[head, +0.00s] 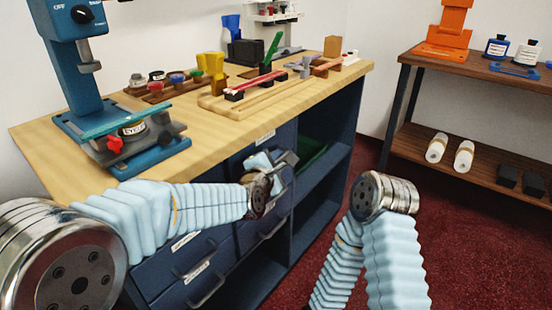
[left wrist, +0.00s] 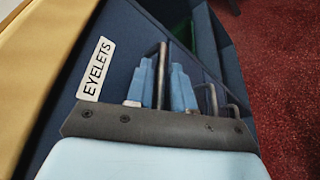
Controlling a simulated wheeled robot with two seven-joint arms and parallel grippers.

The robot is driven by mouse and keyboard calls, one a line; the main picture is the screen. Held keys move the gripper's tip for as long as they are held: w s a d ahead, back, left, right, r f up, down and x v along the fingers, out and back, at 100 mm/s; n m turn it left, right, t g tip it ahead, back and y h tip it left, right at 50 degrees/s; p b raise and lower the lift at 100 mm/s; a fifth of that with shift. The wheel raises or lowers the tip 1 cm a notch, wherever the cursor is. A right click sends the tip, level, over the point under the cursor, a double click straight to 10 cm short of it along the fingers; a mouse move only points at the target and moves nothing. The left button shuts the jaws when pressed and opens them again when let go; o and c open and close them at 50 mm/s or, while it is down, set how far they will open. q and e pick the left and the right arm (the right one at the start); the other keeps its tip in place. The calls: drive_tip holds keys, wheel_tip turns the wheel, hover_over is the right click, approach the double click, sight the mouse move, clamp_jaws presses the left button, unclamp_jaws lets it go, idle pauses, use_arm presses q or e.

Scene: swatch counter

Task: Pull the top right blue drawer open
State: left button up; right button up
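The top right blue drawer (left wrist: 118,55) has a label reading EYELETS. Its front shows in the left wrist view, and its white label (head: 264,136) shows under the counter's edge in the head view. My left gripper (head: 268,162) is at this drawer's front. In the left wrist view its two blue fingers (left wrist: 162,88) stand on either side of the dark bar handle (left wrist: 162,58), close against it. The drawer looks flush with the cabinet, though my arm hides part of it. My right arm is raised at the right; its fingers do not show.
The wooden counter (head: 200,145) bears a blue press (head: 75,80), several small pots and wooden trays. Other blue drawers lie below and left. Open shelves (head: 320,185) are right of the drawer. A side shelf (head: 490,70) stands at the right; red carpet (head: 460,220) lies between.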

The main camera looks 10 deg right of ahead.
use_arm(q)
drive_tip(key=shift+w+d+f, duration=0.1)
drive_tip(key=shift+w+d, duration=0.05)
drive_tip(key=shift+w, duration=0.15)
clamp_jaws()
